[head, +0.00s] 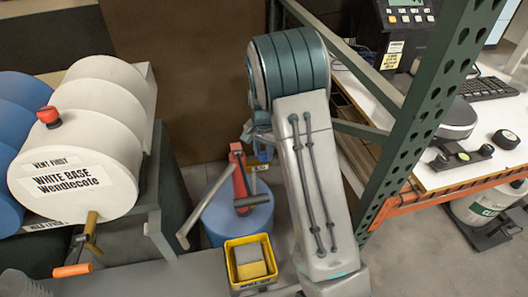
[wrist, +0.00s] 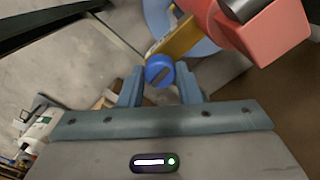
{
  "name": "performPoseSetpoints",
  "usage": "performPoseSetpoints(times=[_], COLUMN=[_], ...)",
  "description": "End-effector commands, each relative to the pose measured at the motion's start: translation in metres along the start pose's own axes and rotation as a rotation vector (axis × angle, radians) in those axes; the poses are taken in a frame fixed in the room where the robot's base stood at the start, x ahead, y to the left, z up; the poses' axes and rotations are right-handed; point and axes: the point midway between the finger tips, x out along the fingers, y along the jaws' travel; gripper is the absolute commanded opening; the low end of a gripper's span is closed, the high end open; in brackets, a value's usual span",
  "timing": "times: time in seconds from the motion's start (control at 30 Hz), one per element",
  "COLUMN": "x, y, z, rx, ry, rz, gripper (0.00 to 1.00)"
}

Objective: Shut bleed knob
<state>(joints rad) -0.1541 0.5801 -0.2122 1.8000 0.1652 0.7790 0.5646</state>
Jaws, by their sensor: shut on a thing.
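The bleed knob is a round blue knob with a dark slot across its face (wrist: 159,70), on a brass fitting (wrist: 182,38) beside the red pump body (wrist: 265,25). In the wrist view my gripper (wrist: 160,78) has one finger on each side of the knob and is shut on it. In the head view the red pump (head: 239,175) stands on a blue drum (head: 238,215). A small blue bit of the knob (head: 265,155) shows at the pump's right, below my gripper, which my arm largely hides.
White drums (head: 75,160) with a red cap and a brass tap lie on a rack at left. A yellow bin (head: 250,262) with sponges sits in front of the blue drum. A green rack post (head: 430,110) and a white bench (head: 485,150) stand right of my arm.

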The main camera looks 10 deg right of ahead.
Motion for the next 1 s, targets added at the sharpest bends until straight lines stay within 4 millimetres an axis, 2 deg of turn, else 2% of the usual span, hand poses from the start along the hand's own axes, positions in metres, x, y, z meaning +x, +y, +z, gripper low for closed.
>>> performPoseSetpoints(times=[0.3, 0.77, 0.8, 0.83, 1.0], x=[-0.0013, -0.0015, -0.0015, -0.0014, -0.0008], y=[-0.0013, -0.0012, -0.0012, -0.0011, -0.0006], z=[-0.0005, -0.0007, -0.0007, -0.0007, -0.0004], rx=[0.085, 0.095, 0.094, 0.094, 0.094], ry=[0.003, 0.003, 0.003, 0.003, 0.002], rz=[-0.003, -0.003, -0.003, -0.003, -0.002], gripper=[0.07, 0.07, 0.41, 0.5, 0.52])
